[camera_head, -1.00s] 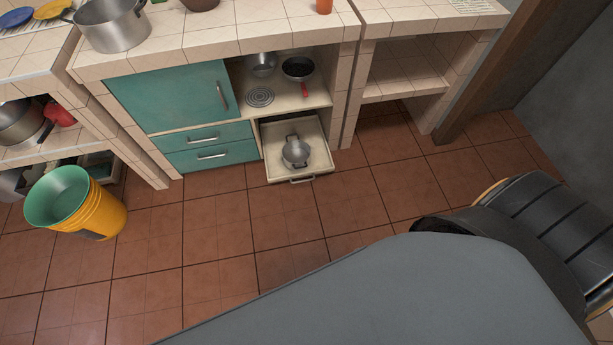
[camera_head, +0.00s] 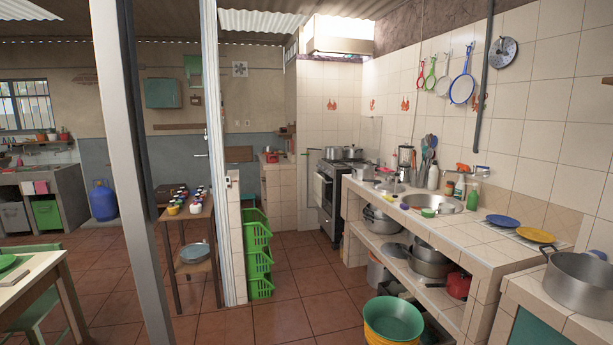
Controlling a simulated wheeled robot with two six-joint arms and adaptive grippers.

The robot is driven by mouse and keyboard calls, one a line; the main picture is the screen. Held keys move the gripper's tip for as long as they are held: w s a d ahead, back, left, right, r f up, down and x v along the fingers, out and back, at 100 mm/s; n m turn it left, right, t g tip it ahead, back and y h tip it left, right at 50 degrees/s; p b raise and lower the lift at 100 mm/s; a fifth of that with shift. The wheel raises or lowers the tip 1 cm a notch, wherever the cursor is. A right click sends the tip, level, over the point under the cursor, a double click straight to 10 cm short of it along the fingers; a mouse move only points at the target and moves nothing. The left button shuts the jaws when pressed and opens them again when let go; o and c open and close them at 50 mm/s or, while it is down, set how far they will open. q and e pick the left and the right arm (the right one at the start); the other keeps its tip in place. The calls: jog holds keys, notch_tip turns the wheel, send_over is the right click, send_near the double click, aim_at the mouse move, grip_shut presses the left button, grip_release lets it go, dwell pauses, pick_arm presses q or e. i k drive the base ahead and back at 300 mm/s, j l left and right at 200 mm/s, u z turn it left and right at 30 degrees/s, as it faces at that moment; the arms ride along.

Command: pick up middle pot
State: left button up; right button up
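Several pots are in view, and I cannot tell which one is the middle pot. A large grey pot (camera_head: 580,284) stands on the tiled counter at the far right, cut off by the picture edge. Grey metal pots (camera_head: 430,264) sit on the shelf under the sink counter, with a red pot (camera_head: 459,286) to their right. Small pots (camera_head: 353,153) stand on the stove in the background. Neither of my grippers is in view.
A green and yellow bucket (camera_head: 393,321) stands on the floor at the front. Green stacked crates (camera_head: 259,255) and a wooden table (camera_head: 190,240) are beside a white post (camera_head: 217,150). The tiled floor (camera_head: 305,290) between crates and counter is clear.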

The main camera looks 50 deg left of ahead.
aim_at(359, 171)
jog(key=u, duration=1.1)
jog(key=z, duration=1.3)
jog(key=u, duration=1.3)
